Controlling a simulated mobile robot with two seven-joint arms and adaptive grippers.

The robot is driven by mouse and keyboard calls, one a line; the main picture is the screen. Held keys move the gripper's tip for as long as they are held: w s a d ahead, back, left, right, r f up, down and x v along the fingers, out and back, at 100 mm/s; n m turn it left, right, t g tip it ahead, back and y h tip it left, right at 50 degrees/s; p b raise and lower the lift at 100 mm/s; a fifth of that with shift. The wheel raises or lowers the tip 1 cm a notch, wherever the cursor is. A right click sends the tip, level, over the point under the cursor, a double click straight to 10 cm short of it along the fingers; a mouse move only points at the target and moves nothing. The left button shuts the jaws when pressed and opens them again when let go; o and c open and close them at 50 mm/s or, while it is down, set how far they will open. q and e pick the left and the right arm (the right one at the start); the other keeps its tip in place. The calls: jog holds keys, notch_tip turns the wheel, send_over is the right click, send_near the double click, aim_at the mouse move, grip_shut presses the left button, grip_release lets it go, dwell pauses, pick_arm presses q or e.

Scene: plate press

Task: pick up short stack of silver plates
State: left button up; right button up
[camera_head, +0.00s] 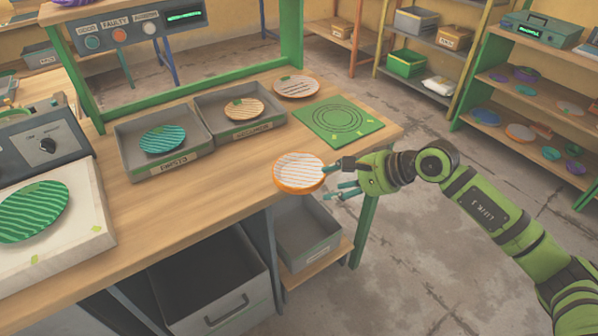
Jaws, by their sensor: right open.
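A short stack of round plates (298,168) with a striped silver-white top and orange rim sits at the front right edge of the workbench, seeming to jut slightly past it. I cannot count its layers. My right gripper (335,180) comes in from the right. Its jaws are open, with one finger over or beside the stack's right rim and the others lower, off the bench edge. I cannot tell whether it touches the stack. Another pale plate with an orange rim (297,87) lies at the back of the bench. My left gripper is not in view.
A green mat with rings (340,124) lies behind the stack. Two grey trays hold a teal plate (162,139) and an orange one (244,109). A green striped plate (34,211) rests on a pale block at left. Grey bins (308,234) sit below the bench.

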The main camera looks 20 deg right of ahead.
aim_at(318, 187)
jog(key=p+x, duration=0.1)
jog(key=x, duration=0.2)
jog(key=shift+w+a+f+p, duration=0.1)
jog(key=shift+a+p, duration=0.25)
jog(key=shift+w+a+f, duration=0.3)
jog(key=shift+f, duration=0.15)
grip_shut()
